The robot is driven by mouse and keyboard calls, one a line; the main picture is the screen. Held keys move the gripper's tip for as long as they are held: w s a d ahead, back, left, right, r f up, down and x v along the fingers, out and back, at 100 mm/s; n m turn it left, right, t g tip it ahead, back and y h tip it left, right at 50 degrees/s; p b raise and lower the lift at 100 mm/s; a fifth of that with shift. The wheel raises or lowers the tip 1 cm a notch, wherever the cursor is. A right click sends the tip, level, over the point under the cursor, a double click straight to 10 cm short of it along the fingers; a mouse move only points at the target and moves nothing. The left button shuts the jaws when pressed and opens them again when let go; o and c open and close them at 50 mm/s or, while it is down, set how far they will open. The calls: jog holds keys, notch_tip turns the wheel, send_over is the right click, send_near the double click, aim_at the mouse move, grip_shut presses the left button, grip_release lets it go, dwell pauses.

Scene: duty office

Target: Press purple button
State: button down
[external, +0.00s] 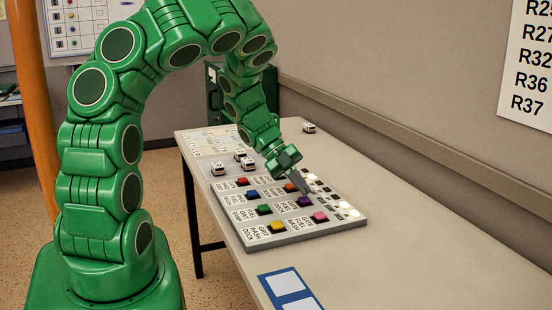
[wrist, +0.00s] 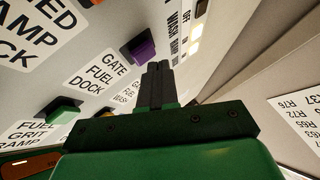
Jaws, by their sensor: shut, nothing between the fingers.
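The purple button (external: 304,202) is on the grey button panel (external: 262,244), in the right column, between an orange button (external: 291,187) and a pink button (external: 320,216). My gripper (external: 306,192) is shut and empty, pointing down at the panel close to the purple button. In the wrist view the purple button (wrist: 143,49) appears just beyond and left of the closed fingertips (wrist: 158,66). A gap shows between them in that picture; I cannot tell their height above the panel.
Red, blue, green (external: 264,209) and yellow (external: 277,226) buttons form the left column. Several lights (external: 346,205) line the panel's right edge. Small toy vehicles (external: 240,155) stand behind the panel. A blue card (external: 290,288) lies in front. The wall runs along the table's right side.

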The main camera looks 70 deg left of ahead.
aim_at(301, 198)
jog(key=shift+f, duration=0.15)
jog(key=shift+f, duration=0.35)
jog(key=shift+r, duration=0.15)
dwell(0.4)
jog(key=shift+r, duration=0.35)
jog(key=shift+r, duration=3)
